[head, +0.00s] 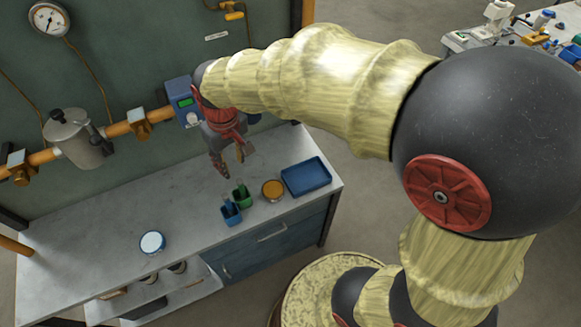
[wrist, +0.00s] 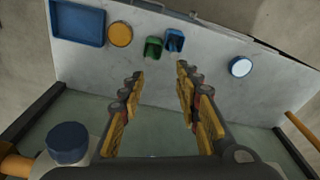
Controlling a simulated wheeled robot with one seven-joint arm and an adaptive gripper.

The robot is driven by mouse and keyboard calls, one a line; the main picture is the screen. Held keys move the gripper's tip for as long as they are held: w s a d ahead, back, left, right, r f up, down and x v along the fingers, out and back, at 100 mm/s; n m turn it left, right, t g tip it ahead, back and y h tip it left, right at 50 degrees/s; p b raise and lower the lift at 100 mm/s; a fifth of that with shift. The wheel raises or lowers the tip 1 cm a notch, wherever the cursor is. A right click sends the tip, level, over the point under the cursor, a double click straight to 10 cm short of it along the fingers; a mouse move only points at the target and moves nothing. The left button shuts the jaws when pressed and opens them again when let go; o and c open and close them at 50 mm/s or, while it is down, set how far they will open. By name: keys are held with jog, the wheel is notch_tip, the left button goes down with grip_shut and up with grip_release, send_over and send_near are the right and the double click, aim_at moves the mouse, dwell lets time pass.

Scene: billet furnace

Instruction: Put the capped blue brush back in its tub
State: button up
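A small blue tub (head: 231,215) stands on the grey bench; the wrist view also shows it (wrist: 174,40). A green tub (head: 242,198) stands right beside it, also in the wrist view (wrist: 153,48). Something slim and upright shows at each tub in the head view, too small to name. I cannot make out a capped blue brush for certain in either view. My gripper (head: 233,168) is above the bench, a little above and behind the tubs. In the wrist view its fingers (wrist: 160,72) are apart with nothing between them.
A blue tray (head: 306,190) and an orange-topped round container (head: 272,190) sit right of the tubs. A blue-rimmed white disc (head: 152,242) lies to the left. An orange pipe (head: 121,128) and blue meter box (head: 184,102) line the wall behind. The bench's middle is clear.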

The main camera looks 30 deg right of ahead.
jog(key=s+d+r+m+t, duration=0.1)
jog(key=s+d+r+t, duration=0.1)
jog(key=s+d+r, duration=0.3)
jog(key=s+d+r+m+t, duration=0.2)
jog(key=s+d+r, duration=0.2)
jog(key=s, duration=0.7)
jog(key=shift+s+d+r, duration=0.3)
jog(key=shift+d+r, duration=0.05)
jog(key=shift+r, duration=0.5)
jog(key=shift+a, duration=0.1)
